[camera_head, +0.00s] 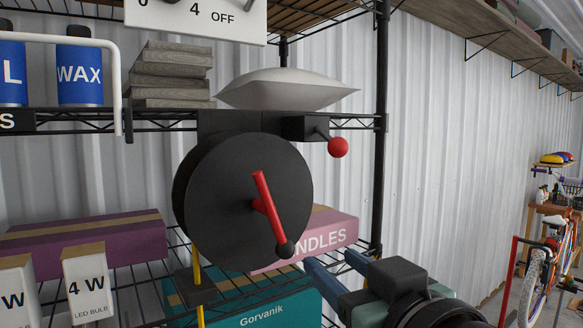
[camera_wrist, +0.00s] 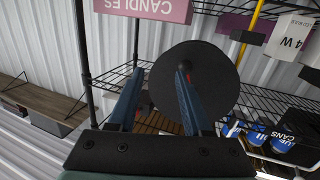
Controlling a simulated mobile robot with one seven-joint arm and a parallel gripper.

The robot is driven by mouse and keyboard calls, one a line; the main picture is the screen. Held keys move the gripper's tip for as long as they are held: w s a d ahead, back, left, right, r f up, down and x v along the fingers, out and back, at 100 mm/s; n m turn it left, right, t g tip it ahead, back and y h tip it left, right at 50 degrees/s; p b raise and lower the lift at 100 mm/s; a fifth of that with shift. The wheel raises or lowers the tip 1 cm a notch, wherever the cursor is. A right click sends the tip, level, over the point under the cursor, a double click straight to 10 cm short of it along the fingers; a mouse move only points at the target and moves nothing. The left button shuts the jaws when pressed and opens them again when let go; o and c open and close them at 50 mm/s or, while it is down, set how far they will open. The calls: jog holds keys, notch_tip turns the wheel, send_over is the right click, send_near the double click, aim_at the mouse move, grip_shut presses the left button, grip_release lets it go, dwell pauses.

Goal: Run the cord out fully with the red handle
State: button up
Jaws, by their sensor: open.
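A round black drum (camera_head: 240,205) hangs under the shelf, and a red handle (camera_head: 265,200) with a black knob (camera_head: 285,249) is on its face. The handle slopes, with the knob at its lower right. A yellow cord (camera_head: 198,274) hangs below the drum's left side with a dark block (camera_head: 195,290) on it. My gripper (camera_head: 333,262) is open and empty, to the lower right of the knob and apart from it. In the wrist view, the drum (camera_wrist: 215,70) lies behind my right-hand finger, which hides most of the handle; the cord (camera_wrist: 257,20) shows at upper right.
A black box with a red-ball lever (camera_head: 338,147) sits right of the drum. A pink candles box (camera_head: 335,236) and a teal box (camera_head: 265,312) stand behind, on and below the wire shelf. A dark shelf post (camera_head: 380,150) rises at the right.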

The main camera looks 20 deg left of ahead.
aim_at(274, 212)
jog(key=s+d+r+n+g+y+p, duration=0.3)
jog(key=s+r+n+y, duration=0.15)
jog(key=s, duration=0.25)
jog(key=p+x, duration=0.2)
jog(key=x, duration=0.2)
jog(key=p+x, duration=0.1)
jog(key=x, duration=0.3)
jog(key=r+p+x, duration=0.1)
jog(key=p+x, duration=0.1)
jog(key=x, duration=0.2)
jog(key=shift+a+p, duration=0.25)
jog(key=shift+p, duration=0.1)
jog(key=shift+w+a+f, duration=0.15)
jog(key=shift+w+a, duration=0.2)
grip_shut()
